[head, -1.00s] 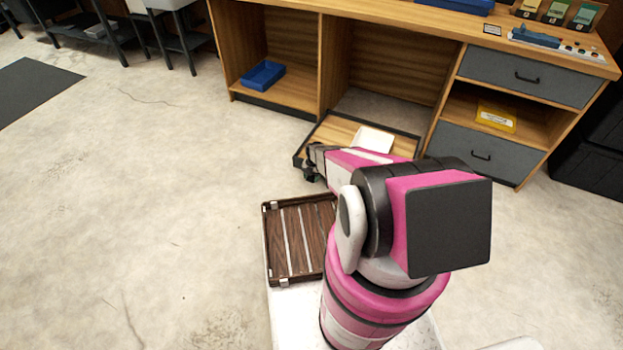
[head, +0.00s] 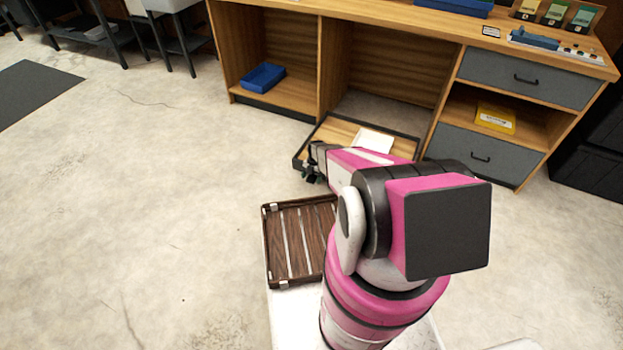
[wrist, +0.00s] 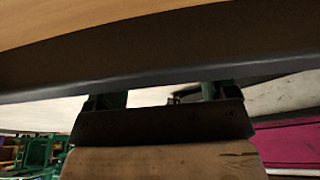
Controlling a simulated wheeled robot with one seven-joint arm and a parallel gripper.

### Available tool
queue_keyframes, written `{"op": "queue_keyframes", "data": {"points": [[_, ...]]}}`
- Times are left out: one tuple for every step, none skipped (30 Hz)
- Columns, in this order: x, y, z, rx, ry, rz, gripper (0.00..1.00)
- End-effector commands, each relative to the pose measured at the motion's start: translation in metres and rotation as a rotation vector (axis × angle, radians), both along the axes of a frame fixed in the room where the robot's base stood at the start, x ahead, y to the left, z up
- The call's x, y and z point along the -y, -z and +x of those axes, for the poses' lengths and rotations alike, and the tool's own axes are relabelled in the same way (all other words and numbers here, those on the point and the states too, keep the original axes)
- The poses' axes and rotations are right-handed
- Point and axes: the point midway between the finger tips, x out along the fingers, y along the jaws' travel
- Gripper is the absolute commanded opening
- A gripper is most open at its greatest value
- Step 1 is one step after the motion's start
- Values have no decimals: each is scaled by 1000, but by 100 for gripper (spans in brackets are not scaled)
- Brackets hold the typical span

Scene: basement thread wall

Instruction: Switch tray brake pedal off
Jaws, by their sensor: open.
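A low tray (head: 345,129) with a wooden deck and a dark rim stands on the floor in the opening under the desk. My gripper (head: 311,174) is low at its near left corner in the head view, partly hidden by my wrist. In the wrist view, the tray's dark rim (wrist: 60,80) runs close across the upper part. My gripper (wrist: 161,96) shows below it with two fingers apart and nothing seen between them. I cannot make out the brake pedal in either view, and contact with it cannot be told.
A white sheet or card (head: 374,140) lies on the tray. The wooden desk (head: 335,60) has grey drawers, a blue bin (head: 262,77) and a yellow box (head: 496,118). A slatted brown tray (head: 290,240) is beside my arm. Floor (head: 150,200) to the left is clear.

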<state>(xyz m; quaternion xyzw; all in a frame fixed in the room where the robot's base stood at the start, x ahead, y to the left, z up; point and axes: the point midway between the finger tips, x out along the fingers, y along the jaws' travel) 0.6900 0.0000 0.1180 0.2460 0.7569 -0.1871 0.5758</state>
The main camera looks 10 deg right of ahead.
Motion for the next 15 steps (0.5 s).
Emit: {"op": "queue_keyframes", "data": {"points": [[1,-5,0,1,0,-1,79],[1,-8,1,1,0,-1,79],[2,-13,2,1,0,-1,79],[3,-18,3,1,0,-1,79],[4,-23,4,1,0,0,79],[5,-30,6,2,0,0,79],[6,-36,7,2,0,0,79],[7,-41,8,2,0,0,79],[8,-49,9,1,0,-1,79],[9,-55,11,1,0,-1,79],[10,-60,12,2,0,0,79],[11,-67,14,2,0,0,79],[12,-72,15,1,0,0,79],[12,-76,16,1,0,-1,79],[13,-82,17,0,0,0,79]]}}
